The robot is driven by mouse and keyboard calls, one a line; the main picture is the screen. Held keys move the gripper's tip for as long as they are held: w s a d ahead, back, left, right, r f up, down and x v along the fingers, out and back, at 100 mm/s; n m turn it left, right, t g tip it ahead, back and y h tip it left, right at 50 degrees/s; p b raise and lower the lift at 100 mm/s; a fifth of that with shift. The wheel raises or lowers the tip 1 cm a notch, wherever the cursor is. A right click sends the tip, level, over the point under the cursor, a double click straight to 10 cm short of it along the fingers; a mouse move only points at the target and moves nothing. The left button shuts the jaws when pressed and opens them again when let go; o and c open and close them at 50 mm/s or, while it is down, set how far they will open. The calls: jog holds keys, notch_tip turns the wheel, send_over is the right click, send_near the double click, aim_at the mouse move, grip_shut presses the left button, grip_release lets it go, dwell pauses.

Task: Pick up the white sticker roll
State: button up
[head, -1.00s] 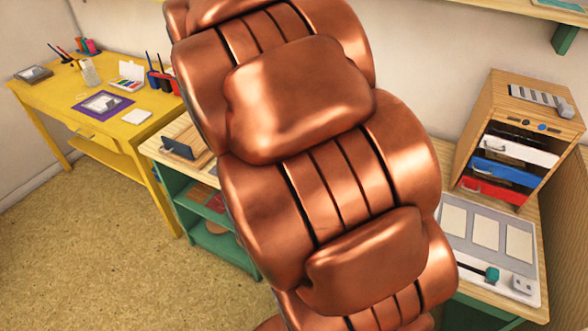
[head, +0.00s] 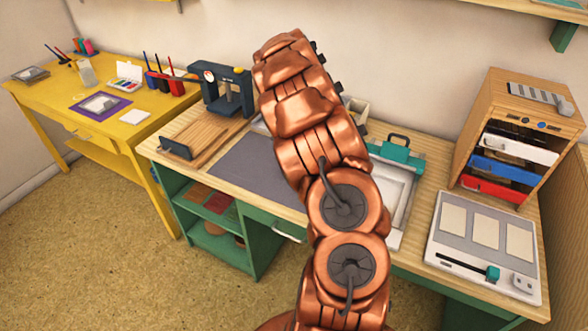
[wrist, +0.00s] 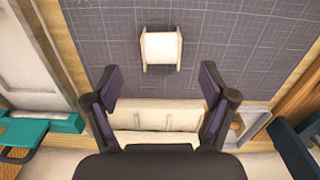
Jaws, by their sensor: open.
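The white sticker roll (wrist: 161,46), a white roll between two pale end plates, lies on the dark grey gridded mat (wrist: 100,30) in the upper middle of the wrist view. My gripper (wrist: 160,88) is open, its two dark fingers spread wide and empty. In the wrist view the roll appears above the fingertips, centred between them and apart from them. In the head view the mat (head: 262,172) shows on the bench, but my arm hides the roll and my gripper.
A cream tray (wrist: 150,117) shows between my fingers in the wrist view. In the head view, a navy press (head: 246,92) and wooden board stand left of the mat, a teal-handled tray (head: 400,153) right. A drawer cabinet (head: 467,130) stands farther right.

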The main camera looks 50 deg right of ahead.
jog(key=shift+w+d+f, duration=0.15)
jog(key=shift+d+f, duration=0.3)
jog(key=shift+f, duration=0.1)
jog(key=shift+f+p, duration=1.35)
jog(key=shift+f, duration=2.45)
jog(key=shift+c, duration=0.3)
jog(key=c, duration=1.2)
